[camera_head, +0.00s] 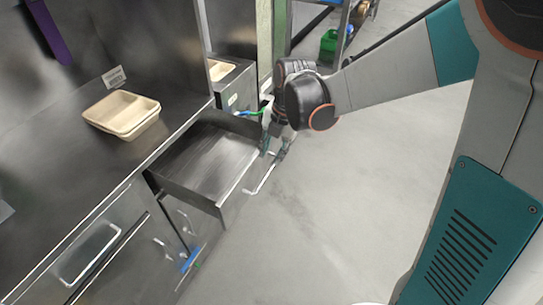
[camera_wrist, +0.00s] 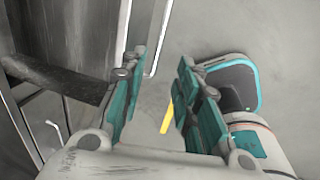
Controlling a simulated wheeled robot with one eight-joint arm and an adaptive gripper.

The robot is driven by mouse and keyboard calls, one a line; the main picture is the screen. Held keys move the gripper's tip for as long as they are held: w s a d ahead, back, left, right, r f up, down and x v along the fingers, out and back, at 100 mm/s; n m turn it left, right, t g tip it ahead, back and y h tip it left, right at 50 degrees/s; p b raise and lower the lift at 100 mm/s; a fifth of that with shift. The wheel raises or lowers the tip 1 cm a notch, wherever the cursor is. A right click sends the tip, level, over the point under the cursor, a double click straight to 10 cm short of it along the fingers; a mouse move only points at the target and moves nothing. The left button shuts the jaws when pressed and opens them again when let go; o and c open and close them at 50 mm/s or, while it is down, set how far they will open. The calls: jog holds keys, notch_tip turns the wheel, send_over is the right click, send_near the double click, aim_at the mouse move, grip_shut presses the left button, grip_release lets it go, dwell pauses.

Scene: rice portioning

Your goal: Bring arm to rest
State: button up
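My gripper (camera_head: 277,142) hangs at the end of my arm, over the right front edge of a pulled-out steel drawer (camera_head: 208,165) in the head view. Nothing is held. The drawer's handle (camera_head: 262,180) lies just below the fingers; I cannot tell whether they touch it. The drawer looks empty.
A beige tray (camera_head: 124,113) sits on the steel counter (camera_head: 60,150) at left. A steel appliance (camera_head: 228,82) stands behind the drawer. The floor (camera_head: 330,220) in the middle is clear.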

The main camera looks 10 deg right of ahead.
jog(key=shift+r, duration=0.2)
dwell(0.4)
jog(key=s+d+r+m+t+h, duration=0.1)
jog(key=s+d+r+m+t, duration=0.2)
jog(key=s+m, duration=0.6)
jog(key=s+d+r+m+t, duration=0.2)
jog(key=s+r+m, duration=0.6)
jog(key=m, duration=1.1)
jog(key=shift+s+d+r+t+h, duration=0.15)
jog(key=shift+s+d+t+h, duration=0.3)
jog(key=shift+d, duration=0.8)
